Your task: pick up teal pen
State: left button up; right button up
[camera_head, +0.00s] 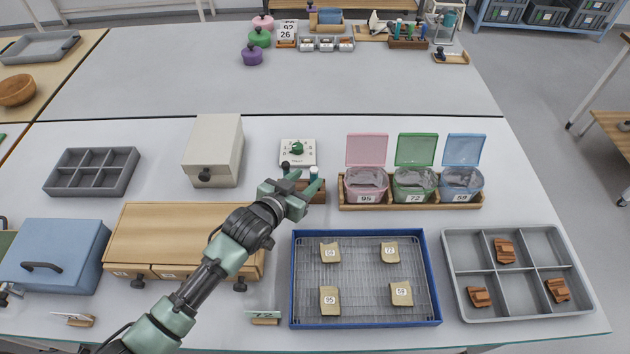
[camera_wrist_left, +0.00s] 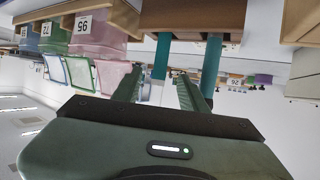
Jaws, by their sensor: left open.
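A small wooden pen holder (camera_head: 317,194) stands behind the blue-rimmed tray. Dark and pale pen tops show above it, partly hidden by my left gripper (camera_head: 302,184). In the left wrist view, which is upside down, two teal pens stand in the wooden holder (camera_wrist_left: 190,17). One teal pen (camera_wrist_left: 162,58) appears between the open fingertips of my left gripper (camera_wrist_left: 158,74); the other teal pen (camera_wrist_left: 211,65) is outside them, to the right. I cannot tell how far the fingers are from the pen or whether they touch it. My right gripper is not in view.
Pink (camera_head: 366,187), green (camera_head: 415,186) and blue (camera_head: 462,184) open-lidded boxes stand close right of the holder. A dial device (camera_head: 297,153) is behind it, and a cream box (camera_head: 213,150) to the left. A blue-rimmed tray (camera_head: 435,290) lies in front.

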aim_at(312, 176)
pick_arm(q)
jog(key=x, duration=0.4)
jog(key=shift+w+d+f, duration=0.15)
jog(key=shift+w+d, duration=0.1)
jog(key=shift+w, duration=0.05)
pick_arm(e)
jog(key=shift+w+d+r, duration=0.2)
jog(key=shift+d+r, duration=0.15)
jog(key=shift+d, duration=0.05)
pick_arm(q)
grip_shut()
